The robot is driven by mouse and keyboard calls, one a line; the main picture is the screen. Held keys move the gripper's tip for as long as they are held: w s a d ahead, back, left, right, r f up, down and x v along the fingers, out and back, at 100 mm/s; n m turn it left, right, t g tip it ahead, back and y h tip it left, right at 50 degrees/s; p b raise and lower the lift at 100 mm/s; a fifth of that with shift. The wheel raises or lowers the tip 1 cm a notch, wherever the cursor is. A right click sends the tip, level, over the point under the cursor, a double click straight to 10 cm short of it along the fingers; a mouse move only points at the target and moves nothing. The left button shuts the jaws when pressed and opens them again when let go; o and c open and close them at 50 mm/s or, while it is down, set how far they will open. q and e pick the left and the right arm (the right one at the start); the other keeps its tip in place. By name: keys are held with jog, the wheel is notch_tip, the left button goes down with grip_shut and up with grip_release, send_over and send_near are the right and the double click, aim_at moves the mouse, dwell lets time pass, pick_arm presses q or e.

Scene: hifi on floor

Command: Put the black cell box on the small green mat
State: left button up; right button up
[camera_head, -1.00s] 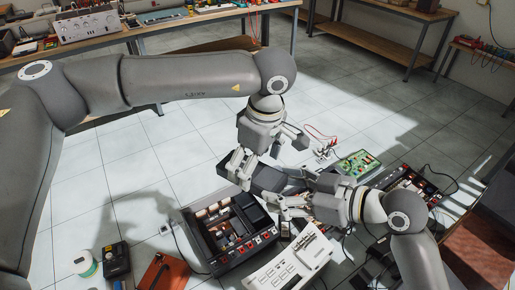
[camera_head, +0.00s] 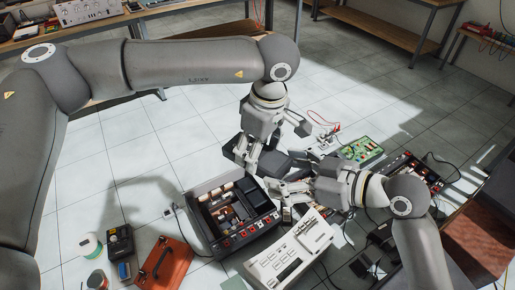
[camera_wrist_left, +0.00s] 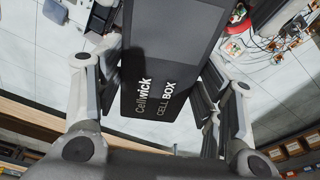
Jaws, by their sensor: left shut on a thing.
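The black cell box (camera_head: 273,162) is in my left gripper (camera_head: 248,158), partly hidden behind its fingers in the head view. In the left wrist view the cell box (camera_wrist_left: 165,60) fills the space between the fingers, its white lettering facing the camera. My left gripper (camera_wrist_left: 160,105) is shut on it. My right gripper (camera_head: 284,192) is beside the box's near right end, its fingers apart and seemingly empty. A small green patch, likely the mat (camera_head: 235,284), shows at the bottom edge of the head view, mostly cut off.
A black open case (camera_head: 200,226) with parts stands below the grippers. A white device (camera_head: 291,250), a green circuit board (camera_head: 362,151), a red-brown case (camera_head: 165,262) and a black meter (camera_head: 119,240) lie on the tiled floor.

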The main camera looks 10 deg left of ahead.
jog(key=shift+o, duration=1)
jog(key=shift+r, duration=0.1)
